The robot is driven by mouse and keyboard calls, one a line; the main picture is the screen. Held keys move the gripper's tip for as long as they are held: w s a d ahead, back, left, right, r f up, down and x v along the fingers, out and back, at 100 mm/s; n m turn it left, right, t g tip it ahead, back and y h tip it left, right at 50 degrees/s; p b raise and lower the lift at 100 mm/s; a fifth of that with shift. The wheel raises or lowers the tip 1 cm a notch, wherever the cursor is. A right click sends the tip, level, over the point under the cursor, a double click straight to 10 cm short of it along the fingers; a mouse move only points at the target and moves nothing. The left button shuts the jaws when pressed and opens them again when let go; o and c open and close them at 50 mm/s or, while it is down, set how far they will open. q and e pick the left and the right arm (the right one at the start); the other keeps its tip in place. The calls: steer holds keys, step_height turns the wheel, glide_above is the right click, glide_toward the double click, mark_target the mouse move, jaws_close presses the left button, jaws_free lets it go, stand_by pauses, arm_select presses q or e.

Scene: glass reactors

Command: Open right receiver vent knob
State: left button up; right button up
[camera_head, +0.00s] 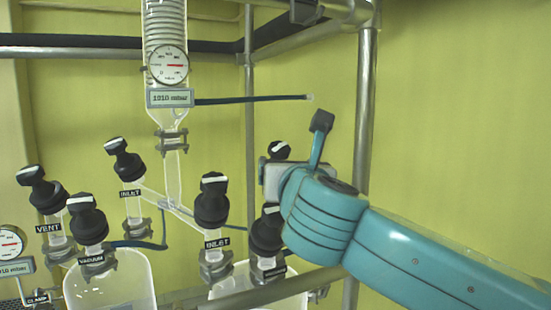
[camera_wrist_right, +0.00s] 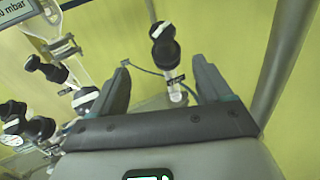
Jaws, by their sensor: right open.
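A black knob with a white stripe on its cap (camera_wrist_right: 163,47) stands on a glass neck with a small label in the right wrist view, between and beyond my open fingers. I take it as the right receiver's vent knob, but its label is unreadable. In the head view a striped black cap (camera_head: 279,150) shows just behind my right gripper (camera_head: 284,178), its lower part hidden. My right gripper in the wrist view (camera_wrist_right: 160,62) is open and empty; the fingers look apart from the knob. My left gripper is not in view.
The right INLET knob (camera_head: 212,200) and another black knob (camera_head: 266,232) stand close to my right gripper. Left are the VENT (camera_head: 45,190), VACUUM (camera_head: 88,220) and INLET (camera_head: 125,160) knobs. A metal post (camera_head: 364,110) rises behind my arm. A dark hose (camera_head: 250,99) sticks out above.

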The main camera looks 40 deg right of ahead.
mark_target(282, 153)
steer(key=shift+w+d+r, duration=0.1)
steer(key=shift+d+r, duration=0.05)
steer(key=shift+r, duration=0.1)
steer(key=p+x, duration=0.1)
steer(key=x, duration=0.4)
steer(key=p+x, duration=0.2)
steer(key=x, duration=0.3)
steer(key=p+x, duration=0.2)
steer(key=x, duration=0.3)
steer(key=shift+d+f, duration=0.3)
steer(key=shift+d, duration=0.1)
steer(key=shift+w, duration=0.2)
steer(key=shift+s+a+r, duration=0.1)
steer(key=shift+s, duration=0.1)
steer(key=c, duration=0.4)
steer(key=shift+w, duration=0.15)
steer(key=c, duration=0.6)
steer(key=shift+o, duration=0.2)
